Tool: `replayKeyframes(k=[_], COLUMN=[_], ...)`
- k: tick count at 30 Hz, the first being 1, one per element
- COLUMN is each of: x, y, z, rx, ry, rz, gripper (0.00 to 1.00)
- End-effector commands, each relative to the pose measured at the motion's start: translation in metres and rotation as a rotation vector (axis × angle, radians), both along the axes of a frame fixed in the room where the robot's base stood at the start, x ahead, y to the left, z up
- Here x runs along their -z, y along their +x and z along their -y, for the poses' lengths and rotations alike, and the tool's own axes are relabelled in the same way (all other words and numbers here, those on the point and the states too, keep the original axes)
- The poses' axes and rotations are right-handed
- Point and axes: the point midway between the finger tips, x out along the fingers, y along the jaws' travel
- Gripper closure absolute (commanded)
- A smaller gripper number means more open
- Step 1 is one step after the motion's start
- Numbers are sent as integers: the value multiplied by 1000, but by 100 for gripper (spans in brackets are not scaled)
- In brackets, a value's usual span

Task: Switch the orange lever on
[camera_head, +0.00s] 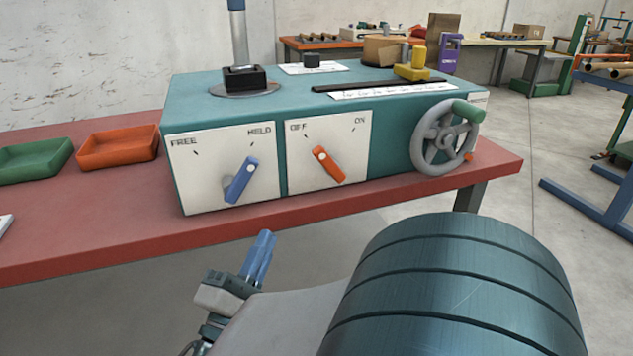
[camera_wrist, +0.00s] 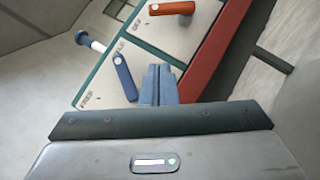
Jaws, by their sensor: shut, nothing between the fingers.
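The orange lever (camera_head: 329,165) is on a white plate (camera_head: 355,150) marked OFF at left and ON at right, on the front of a teal machine. It slants, with its upper end toward the OFF side and its lower end to the right. In the wrist view the orange lever (camera_wrist: 172,8) is at the top edge. My gripper (camera_head: 264,240) is shut and empty, low in front of the red bench edge, below the levers and apart from them. In the wrist view my gripper (camera_wrist: 160,72) points toward the panel, just right of the blue lever (camera_wrist: 125,77).
The blue lever (camera_head: 241,180) on the FREE/HELD plate stands left of the orange one. A grey handwheel (camera_head: 424,150) with a green grip is at the right. Orange (camera_head: 118,147) and green (camera_head: 35,160) trays sit at left on the red bench (camera_head: 130,237). Open space lies before the panel.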

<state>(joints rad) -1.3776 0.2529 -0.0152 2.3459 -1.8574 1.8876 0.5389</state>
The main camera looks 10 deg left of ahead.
Motion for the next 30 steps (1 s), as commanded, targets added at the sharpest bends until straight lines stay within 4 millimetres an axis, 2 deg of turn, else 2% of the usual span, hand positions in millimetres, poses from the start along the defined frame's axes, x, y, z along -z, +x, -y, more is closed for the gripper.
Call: replayKeyframes(k=[7,11,14,24,30], x=[-1,-5,-11,-40,-56], y=[2,11,26,93,103], z=[1,3,5,15,33], rx=[4,6,7,9,5], ry=[1,3,5,3,3], rz=[-3,-2,-1,-2,-2], gripper=[100,100,100,100,100])
